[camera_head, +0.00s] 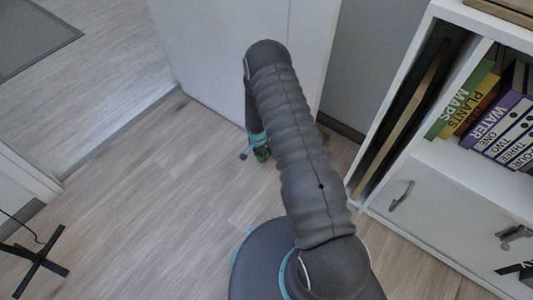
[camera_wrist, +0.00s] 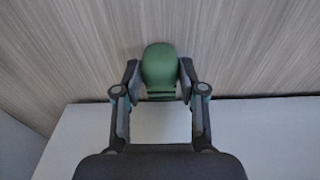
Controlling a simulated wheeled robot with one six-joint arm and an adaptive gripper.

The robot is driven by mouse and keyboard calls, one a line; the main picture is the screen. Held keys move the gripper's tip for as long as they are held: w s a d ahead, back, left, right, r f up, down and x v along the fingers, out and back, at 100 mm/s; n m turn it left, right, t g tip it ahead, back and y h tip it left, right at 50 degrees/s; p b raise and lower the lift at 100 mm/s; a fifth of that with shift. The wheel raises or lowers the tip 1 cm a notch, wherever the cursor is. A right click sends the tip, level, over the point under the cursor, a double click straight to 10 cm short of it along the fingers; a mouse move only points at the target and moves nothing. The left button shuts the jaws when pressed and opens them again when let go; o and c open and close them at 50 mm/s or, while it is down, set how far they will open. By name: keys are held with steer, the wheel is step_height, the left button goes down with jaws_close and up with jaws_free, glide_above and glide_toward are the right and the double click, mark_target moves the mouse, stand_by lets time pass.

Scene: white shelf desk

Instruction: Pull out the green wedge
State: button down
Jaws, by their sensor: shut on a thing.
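The green wedge (camera_wrist: 159,66) is between my fingers in the wrist view, with its rounded end pointing up the picture. My gripper (camera_wrist: 159,78) is shut on it, one finger on each side. In the head view my gripper (camera_head: 257,151) is low near the floor by the foot of the white door (camera_head: 215,50), and only a small dark green bit of the wedge (camera_head: 263,155) shows. The door also fills the lower part of the wrist view (camera_wrist: 275,125). Whether the wedge touches the door or the floor is hard to tell.
A white shelf (camera_head: 400,195) with books and binders stands at the right, close to my arm. A black stand foot (camera_head: 35,262) is at the lower left. The wood floor (camera_head: 150,190) left of my gripper is clear. A doorway opens at the upper left.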

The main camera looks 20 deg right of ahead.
steer(key=shift+s+a, duration=0.1)
steer(key=shift+s+a+b, duration=0.65)
steer(key=shift+a+b, duration=0.25)
steer(key=shift+b, duration=0.05)
steer(key=shift+s+a+b, duration=0.6)
steer(key=shift+a+b, duration=0.3)
steer(key=shift+b, duration=0.05)
steer(key=shift+s+a+b, duration=0.65)
steer(key=shift+a+b, duration=0.25)
steer(key=shift+b, duration=0.05)
steer(key=shift+s+a+r, duration=0.1)
steer(key=shift+s+a, duration=0.5)
steer(key=shift+a, duration=0.25)
steer(key=shift+r, duration=0.1)
step_height(320, 180, up, 10)
steer(key=s+a+p, duration=0.2)
steer(key=p, duration=0.1)
steer(key=shift+a, duration=0.25)
